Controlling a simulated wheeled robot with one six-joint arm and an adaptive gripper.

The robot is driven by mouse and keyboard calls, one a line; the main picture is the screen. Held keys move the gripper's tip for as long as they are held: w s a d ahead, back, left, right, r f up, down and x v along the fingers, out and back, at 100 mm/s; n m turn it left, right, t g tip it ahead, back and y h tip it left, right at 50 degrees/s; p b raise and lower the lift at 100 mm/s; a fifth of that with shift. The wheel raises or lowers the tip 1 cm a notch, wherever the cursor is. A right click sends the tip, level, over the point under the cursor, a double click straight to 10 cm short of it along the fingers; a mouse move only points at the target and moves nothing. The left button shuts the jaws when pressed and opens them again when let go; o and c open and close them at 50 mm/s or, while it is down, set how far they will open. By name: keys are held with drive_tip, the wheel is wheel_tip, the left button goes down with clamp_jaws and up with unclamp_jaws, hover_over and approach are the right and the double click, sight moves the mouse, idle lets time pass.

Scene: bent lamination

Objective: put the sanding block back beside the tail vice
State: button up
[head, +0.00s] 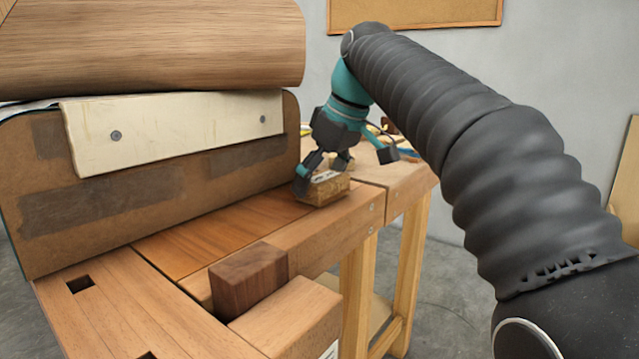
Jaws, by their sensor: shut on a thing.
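The sanding block (327,190) is a small tan block with a pale patch on top, on or just above the right edge of the wooden bench (215,235). My gripper (322,178) reaches down over it from behind and is shut on it. One finger shows at its left end; the other contact is partly hidden. The tail vice (285,318) is at the near right corner of the bench, with a dark wooden block (248,280) beside its pale jaw. The sanding block is farther back along the bench than the vice.
A large bent lamination (150,45) lies over a brown form (130,205) with a cream screwed batten (175,130), filling the left side. A second bench (400,180) with loose items stands behind. Square dog holes (79,285) open in the near bench top.

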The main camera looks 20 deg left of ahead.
drive_tip(key=o, duration=0.8)
drive_tip(key=shift+f, duration=0.1)
drive_tip(key=shift+c, duration=0.2)
drive_tip(key=p+v, duration=0.4)
drive_tip(key=v, duration=0.8)
drive_tip(key=shift+d, duration=0.1)
